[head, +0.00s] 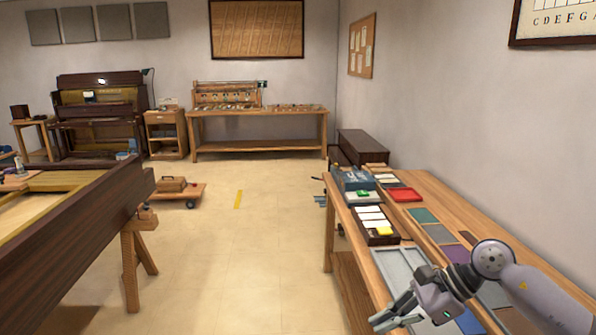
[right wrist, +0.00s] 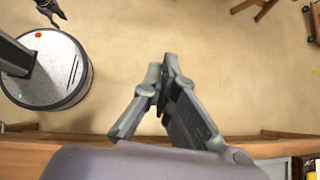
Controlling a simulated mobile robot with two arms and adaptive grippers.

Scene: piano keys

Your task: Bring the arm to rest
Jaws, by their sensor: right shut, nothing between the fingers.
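My right gripper (head: 388,318) is low at the right of the head view, above the front part of the wooden workbench (head: 345,222). My right arm comes in from the right. In the right wrist view the same gripper (right wrist: 161,66) has its fingertips together with nothing between them, over the floor past the bench edge. A small dark pronged shape at the top left of the right wrist view seems to be my left gripper; its jaws cannot be made out. The head view does not show my left gripper.
The bench holds a grey tray (head: 386,259), a dark box of white key pieces (head: 372,215), a red tray (head: 403,194) and coloured swatches (head: 424,215). A dark wooden piano case (head: 75,235) stands at left. The floor (head: 240,260) between is clear.

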